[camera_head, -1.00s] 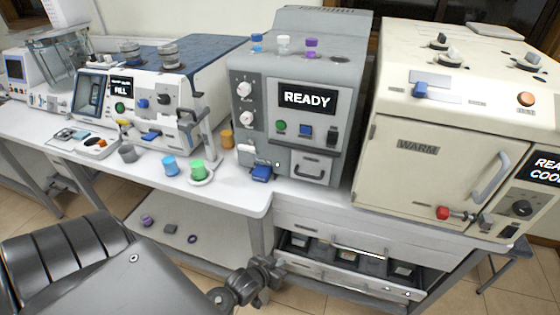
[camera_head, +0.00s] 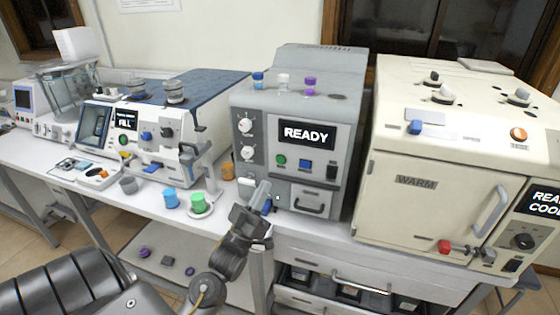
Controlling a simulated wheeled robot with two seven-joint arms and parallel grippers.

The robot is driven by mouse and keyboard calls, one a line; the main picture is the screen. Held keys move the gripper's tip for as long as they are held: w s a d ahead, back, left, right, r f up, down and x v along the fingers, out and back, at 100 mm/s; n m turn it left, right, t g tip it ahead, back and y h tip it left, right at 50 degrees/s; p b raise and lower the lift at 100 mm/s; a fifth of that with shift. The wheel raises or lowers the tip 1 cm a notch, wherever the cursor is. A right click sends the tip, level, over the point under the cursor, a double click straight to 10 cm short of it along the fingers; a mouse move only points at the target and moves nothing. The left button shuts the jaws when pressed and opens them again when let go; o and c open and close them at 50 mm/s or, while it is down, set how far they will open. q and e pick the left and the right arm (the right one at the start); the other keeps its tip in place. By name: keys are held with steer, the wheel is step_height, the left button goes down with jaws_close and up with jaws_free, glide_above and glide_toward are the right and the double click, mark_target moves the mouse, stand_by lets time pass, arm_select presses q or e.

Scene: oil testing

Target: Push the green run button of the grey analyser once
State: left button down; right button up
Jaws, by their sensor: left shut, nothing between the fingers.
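The grey analyser (camera_head: 345,85) stands at the middle of the bench, and its display (camera_head: 306,134) reads READY. My left gripper (camera_head: 264,190) is shut and empty. It points up in front of the analyser's lower left corner, below and slightly left of the green button, apart from it in the picture.
A cream oven (camera_head: 425,150) marked WARM stands close on the right. Blue (camera_head: 170,198) and green (camera_head: 198,203) cups, an orange piece (camera_head: 228,172) and a white machine (camera_head: 150,140) are on the left. Small vials (camera_head: 283,82) stand on the analyser's top.

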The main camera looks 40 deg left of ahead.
mark_target(280, 160)
arm_select(q)
steer(key=shift+w, duration=0.1)
steer(key=w+a+b, duration=0.2)
steer(key=w+a, duration=0.1)
steer(key=w, duration=0.5)
stand_by(0.3)
steer(key=shift+w+b, duration=0.15)
steer(key=shift+b, duration=0.15)
stand_by(1.7)
steer(key=shift+w+a, duration=0.15)
steer(key=shift+w, duration=0.2)
steer(key=shift+w+a, duration=0.1)
steer(key=shift+w, duration=0.25)
stand_by(0.7)
steer(key=shift+s, duration=0.1)
steer(key=shift+s+d, duration=0.3)
steer(key=shift+s, duration=0.4)
